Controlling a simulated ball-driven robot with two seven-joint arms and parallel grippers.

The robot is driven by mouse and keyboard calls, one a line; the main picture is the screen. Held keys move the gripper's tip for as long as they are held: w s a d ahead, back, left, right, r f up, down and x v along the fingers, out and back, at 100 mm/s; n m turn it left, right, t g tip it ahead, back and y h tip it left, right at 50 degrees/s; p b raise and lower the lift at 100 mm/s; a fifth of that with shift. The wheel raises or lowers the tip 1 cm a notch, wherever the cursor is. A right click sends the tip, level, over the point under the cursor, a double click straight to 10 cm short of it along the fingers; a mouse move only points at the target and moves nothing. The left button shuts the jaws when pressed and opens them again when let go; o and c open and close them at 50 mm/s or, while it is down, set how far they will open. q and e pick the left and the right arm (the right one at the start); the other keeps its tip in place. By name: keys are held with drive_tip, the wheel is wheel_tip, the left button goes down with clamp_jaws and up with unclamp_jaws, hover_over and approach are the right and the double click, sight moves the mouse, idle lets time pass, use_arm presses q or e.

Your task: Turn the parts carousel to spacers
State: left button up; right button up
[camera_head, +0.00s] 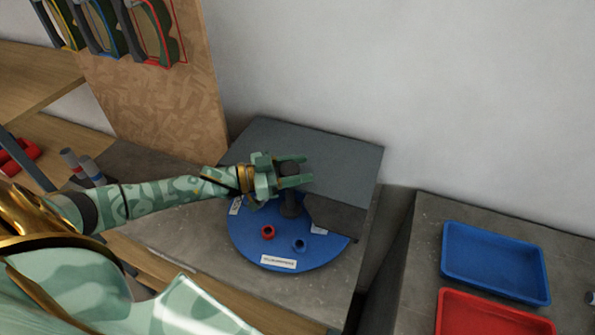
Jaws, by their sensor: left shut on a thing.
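The parts carousel (245,245) is a blue round disc on the grey bench, with white labels around its rim. The front label (278,262) has dark print too small to read for certain. A red ring-like part (268,233) and a small blue part (299,245) sit on the disc. A dark upright post with a knob (291,203) stands toward the back of the visible disc. The far part of the disc is hidden under a dark grey cover. My right gripper is out of view.
The grey cover (335,160) stands behind the carousel by the wall. A blue tray (494,262) and a red tray (490,315) are on a separate bench at right. A chipboard panel (150,95) with hanging frames rises at back left. Red and blue-topped cylinders (80,165) stand left.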

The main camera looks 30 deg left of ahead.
use_arm(q)
drive_tip(key=shift+m+g+h+b, duration=0.3)
drive_tip(key=shift+g, duration=0.1)
idle(0.4)
drive_tip(key=o, duration=1.4)
drive_tip(key=v, duration=1.6)
drive_tip(key=shift+a, duration=0.25)
